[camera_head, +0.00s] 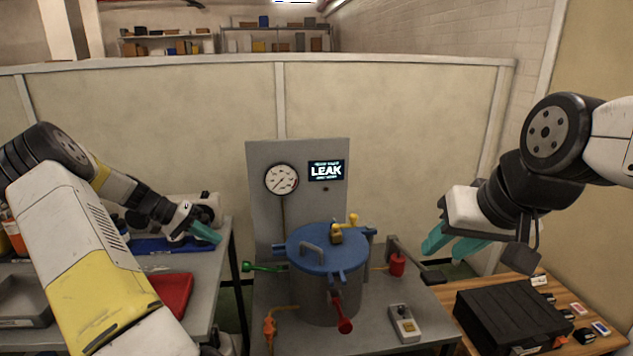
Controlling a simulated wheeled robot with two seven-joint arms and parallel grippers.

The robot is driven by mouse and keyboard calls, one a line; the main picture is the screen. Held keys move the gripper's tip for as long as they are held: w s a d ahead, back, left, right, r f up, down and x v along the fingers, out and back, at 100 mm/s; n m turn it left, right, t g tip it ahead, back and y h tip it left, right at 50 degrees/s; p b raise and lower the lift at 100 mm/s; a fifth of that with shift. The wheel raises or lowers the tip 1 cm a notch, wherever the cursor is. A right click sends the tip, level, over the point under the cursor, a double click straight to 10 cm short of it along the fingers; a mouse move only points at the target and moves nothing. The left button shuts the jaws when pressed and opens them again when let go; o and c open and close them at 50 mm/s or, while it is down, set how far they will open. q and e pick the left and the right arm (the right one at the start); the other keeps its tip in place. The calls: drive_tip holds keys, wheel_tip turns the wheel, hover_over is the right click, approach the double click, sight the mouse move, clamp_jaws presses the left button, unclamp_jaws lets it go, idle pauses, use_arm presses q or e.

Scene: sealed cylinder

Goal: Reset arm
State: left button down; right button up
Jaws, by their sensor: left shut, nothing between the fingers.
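My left gripper (205,233) is shut and empty, above the left table and left of the cylinder. My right gripper (449,246) is raised to the right of the cylinder, apart from it; its two teal fingers are spread with a gap and nothing between them. The grey cylinder (312,300) stands on the middle table under a blue lid (318,262) with a handle and a yellow valve (345,231). A panel behind it holds a round gauge (281,179) and a display (326,171) reading LEAK.
A green-handled valve (258,266), red-handled valve (341,315) and orange valve (269,328) surround the cylinder. A small grey box (403,323) sits at front right. A black case (510,315) lies on the wooden table. A red tray (172,295) is on the left table.

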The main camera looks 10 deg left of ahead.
use_arm(q)
drive_tip(key=s+d+r+m+g+y, duration=0.1)
drive_tip(key=s+d+r+y, duration=0.25)
drive_tip(key=d+r, duration=0.4)
drive_tip(key=s+d+r+m+g+y, duration=0.15)
drive_tip(key=s+d+r, duration=0.25)
drive_tip(key=d+r, duration=0.4)
drive_tip(key=s+d+r+t, duration=0.1)
drive_tip(key=s+d+r, duration=0.1)
drive_tip(key=s, duration=0.4)
drive_tip(key=s+d+r+t+y, duration=0.1)
drive_tip(key=s+d+t, duration=0.1)
drive_tip(key=s+d, duration=0.2)
drive_tip(key=s+d+r+n+t, duration=0.1)
drive_tip(key=s+d, duration=0.3)
drive_tip(key=s, duration=0.5)
drive_tip(key=shift+r+t+y, duration=0.4)
drive_tip(key=shift+r+t, duration=0.15)
drive_tip(key=shift+r, duration=0.3)
drive_tip(key=shift+d, duration=0.1)
